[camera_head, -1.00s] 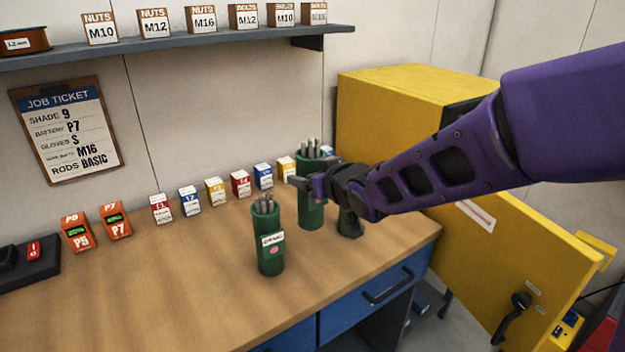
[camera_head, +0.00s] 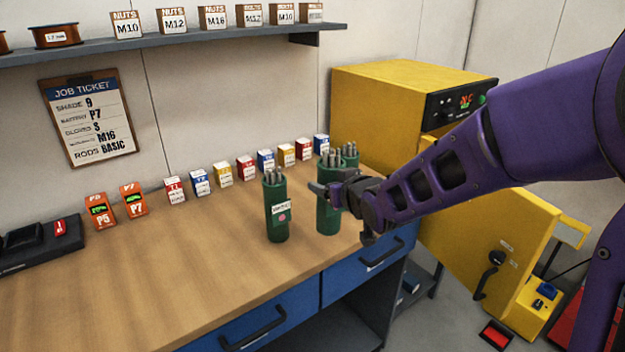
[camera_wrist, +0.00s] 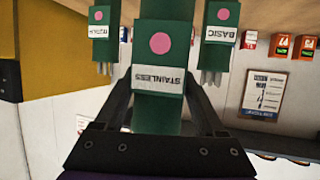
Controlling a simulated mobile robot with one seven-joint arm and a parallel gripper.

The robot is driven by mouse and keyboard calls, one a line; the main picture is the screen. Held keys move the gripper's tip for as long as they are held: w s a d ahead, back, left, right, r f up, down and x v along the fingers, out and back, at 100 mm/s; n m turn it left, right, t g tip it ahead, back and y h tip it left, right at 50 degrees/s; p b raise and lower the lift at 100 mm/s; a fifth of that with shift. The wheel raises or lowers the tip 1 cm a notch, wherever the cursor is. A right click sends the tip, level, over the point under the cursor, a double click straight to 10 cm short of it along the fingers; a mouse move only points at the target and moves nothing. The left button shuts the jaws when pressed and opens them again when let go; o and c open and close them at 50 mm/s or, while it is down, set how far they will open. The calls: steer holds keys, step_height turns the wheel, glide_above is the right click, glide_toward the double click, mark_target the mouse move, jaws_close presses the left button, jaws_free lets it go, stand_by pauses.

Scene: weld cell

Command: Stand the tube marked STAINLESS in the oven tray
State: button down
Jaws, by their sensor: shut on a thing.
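The green tube marked STAINLESS (camera_wrist: 160,60), with a pink dot, stands between my gripper's fingers in the wrist view, which looks upside down. In the head view my gripper (camera_head: 332,190) is shut on this tube (camera_head: 328,218) near the bench's right end. Whether its base touches the bench is unclear. The BASIC tube (camera_wrist: 220,30) is beside it, seen at left in the head view (camera_head: 277,215). A third green tube (camera_wrist: 103,35) stands on the other side, its label hard to read. The yellow oven (camera_head: 385,110) has its door (camera_head: 490,230) open. Its tray is not visible.
A row of small boxes (camera_head: 223,174) lines the back of the wooden bench (camera_head: 150,275). Orange battery packs (camera_head: 133,198) and a dark charger (camera_head: 40,245) are at left. The job ticket (camera_head: 88,115) hangs on the wall. The open oven door hangs low at right, beyond my arm.

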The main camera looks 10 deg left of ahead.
steer(key=w+d+f+m+t+h, duration=0.1)
steer(key=d+f, duration=0.4)
steer(key=d, duration=0.7)
steer(key=w+d+f+m+t+h, duration=0.1)
steer(key=d+f+m+h, duration=0.4)
steer(key=d, duration=0.8)
steer(key=shift+w+d+h, duration=0.15)
steer(key=shift+w+h, duration=0.45)
steer(key=shift+w, duration=0.3)
